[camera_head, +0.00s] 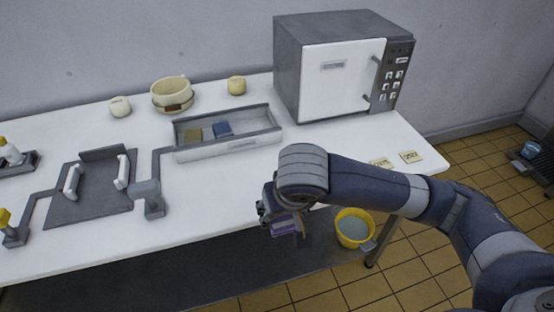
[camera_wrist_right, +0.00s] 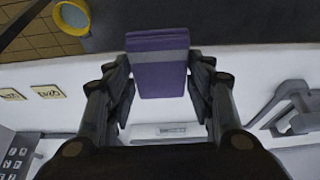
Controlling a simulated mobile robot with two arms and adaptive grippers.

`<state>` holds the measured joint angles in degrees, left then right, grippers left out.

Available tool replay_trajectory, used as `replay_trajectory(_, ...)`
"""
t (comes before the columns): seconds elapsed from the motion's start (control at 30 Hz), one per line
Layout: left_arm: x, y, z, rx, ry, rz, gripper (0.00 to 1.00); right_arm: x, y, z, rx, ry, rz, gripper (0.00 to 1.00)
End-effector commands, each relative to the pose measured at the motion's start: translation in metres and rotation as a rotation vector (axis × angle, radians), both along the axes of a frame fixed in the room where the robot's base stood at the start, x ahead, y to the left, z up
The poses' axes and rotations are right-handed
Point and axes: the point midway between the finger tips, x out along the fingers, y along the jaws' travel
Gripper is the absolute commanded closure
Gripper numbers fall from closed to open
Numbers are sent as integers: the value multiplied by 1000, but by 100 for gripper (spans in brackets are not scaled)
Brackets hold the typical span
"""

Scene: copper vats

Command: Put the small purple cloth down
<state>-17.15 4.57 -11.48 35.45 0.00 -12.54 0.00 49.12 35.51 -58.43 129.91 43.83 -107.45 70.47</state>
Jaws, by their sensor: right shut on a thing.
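The small purple cloth (camera_wrist_right: 158,78) is folded, with a grey band across it. It sits between the fingers of my right gripper (camera_wrist_right: 160,85), which is shut on it in the right wrist view. In the head view the cloth (camera_head: 285,226) shows below my right gripper (camera_head: 282,212), at the front edge of the white table (camera_head: 230,190). Part of the gripper is hidden by its own wrist. My left gripper is not in view.
A grey tray (camera_head: 228,145) on the table holds a blue block (camera_head: 222,128) and a tan block (camera_head: 193,135). A microwave (camera_head: 335,70) stands behind. A yellow bucket (camera_head: 354,228) is below the table's front edge. The table between the tray and the front edge is clear.

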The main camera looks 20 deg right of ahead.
Motion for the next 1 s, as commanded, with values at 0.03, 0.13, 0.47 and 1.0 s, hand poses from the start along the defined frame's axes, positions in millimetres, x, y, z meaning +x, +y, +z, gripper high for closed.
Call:
replay_trajectory(0.03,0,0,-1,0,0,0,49,-1,7,-5,1,-1,4,74)
replay_trajectory(0.13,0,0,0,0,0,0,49,8,9,-9,-1,-4,0,74)
replay_trajectory(0.47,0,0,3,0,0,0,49,90,-11,-16,-1,-5,-2,74)
replay_trajectory(1.0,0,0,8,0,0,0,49,152,-25,-31,-1,-2,4,74)
